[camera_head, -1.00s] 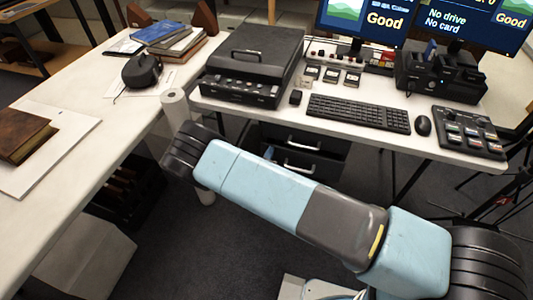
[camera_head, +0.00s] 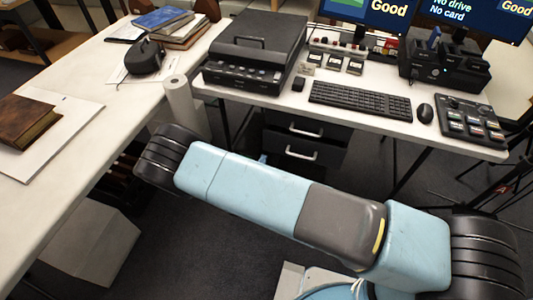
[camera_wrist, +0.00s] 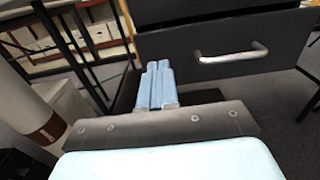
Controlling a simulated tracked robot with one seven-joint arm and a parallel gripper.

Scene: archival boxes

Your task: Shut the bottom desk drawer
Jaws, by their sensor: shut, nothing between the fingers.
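The bottom desk drawer (camera_head: 328,162) is a dark front with a silver bar handle, under the desk in the head view. It seems to stand out a little from the drawer above. In the wrist view the drawer front (camera_wrist: 178,48) fills the upper right. My gripper (camera_wrist: 158,66) shows there as blue fingers, closed together and empty, overlapping the drawer front's lower left edge in the picture. Whether they touch it I cannot tell. In the head view my arm hides most of the gripper; a small blue bit shows at the drawer's left.
The upper drawer (camera_head: 282,121) sits just under the white desk (camera_head: 400,125). A pale paper roll (camera_head: 181,100) stands left of the drawers. A white side table (camera_head: 75,160) runs along the left. Thin desk legs stand on both sides of the drawers; dark carpet lies in front.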

